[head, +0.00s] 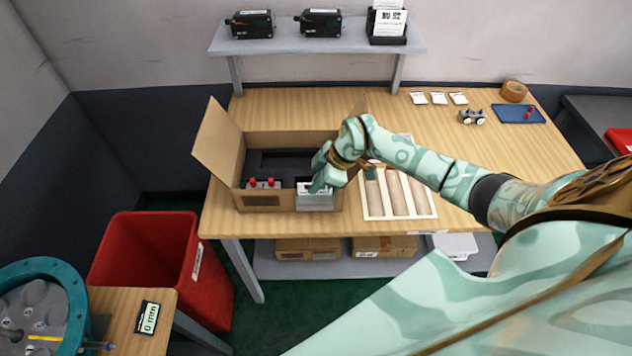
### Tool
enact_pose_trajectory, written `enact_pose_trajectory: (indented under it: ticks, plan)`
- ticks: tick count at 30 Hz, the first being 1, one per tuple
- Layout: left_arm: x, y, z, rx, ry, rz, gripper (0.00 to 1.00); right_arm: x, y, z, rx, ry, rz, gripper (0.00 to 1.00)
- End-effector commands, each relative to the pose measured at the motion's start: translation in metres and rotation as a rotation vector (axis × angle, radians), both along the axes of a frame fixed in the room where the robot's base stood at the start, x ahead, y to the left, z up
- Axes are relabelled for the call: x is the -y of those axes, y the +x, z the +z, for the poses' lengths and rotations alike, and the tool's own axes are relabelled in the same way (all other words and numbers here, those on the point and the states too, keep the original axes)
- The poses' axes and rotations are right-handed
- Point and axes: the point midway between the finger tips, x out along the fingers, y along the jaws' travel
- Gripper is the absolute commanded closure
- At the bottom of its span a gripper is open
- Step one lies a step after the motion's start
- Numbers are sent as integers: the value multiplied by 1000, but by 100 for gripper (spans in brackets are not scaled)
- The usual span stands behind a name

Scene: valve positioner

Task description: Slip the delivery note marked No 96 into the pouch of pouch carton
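The pouch carton (262,200) stands open on the wooden table, its flaps spread. A pale grey pouch (315,203) is on the right part of its front wall. A white delivery note (311,188) with dark print is at the pouch's upper edge; its number is too small to read, and I cannot tell how far it is inside. My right gripper (318,186) reaches in from the right, with its fingers at the note and appearing shut on it. The hand hides part of the note and the carton's right side. My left gripper is not in view.
Red-knobbed parts (264,184) sit inside the carton. A divided tray (398,193) stands close to its right. Several white notes (438,98), a tape roll (514,91) and a blue tray (519,113) lie at the back right. A red bin (145,255) stands left. A shelf (300,40) overhangs the back.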

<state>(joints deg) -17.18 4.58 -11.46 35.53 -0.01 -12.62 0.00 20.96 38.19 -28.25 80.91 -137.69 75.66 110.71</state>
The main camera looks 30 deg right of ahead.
Motion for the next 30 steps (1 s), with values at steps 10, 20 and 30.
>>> enact_pose_trajectory:
  ticks: [10,20,30]
  plan:
    - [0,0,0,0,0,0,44,0,0,0,1,-2,0,73]
    - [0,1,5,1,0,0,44,10,-5,21,4,-4,0,73]
    - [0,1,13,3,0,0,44,47,-29,100,2,-6,1,73]
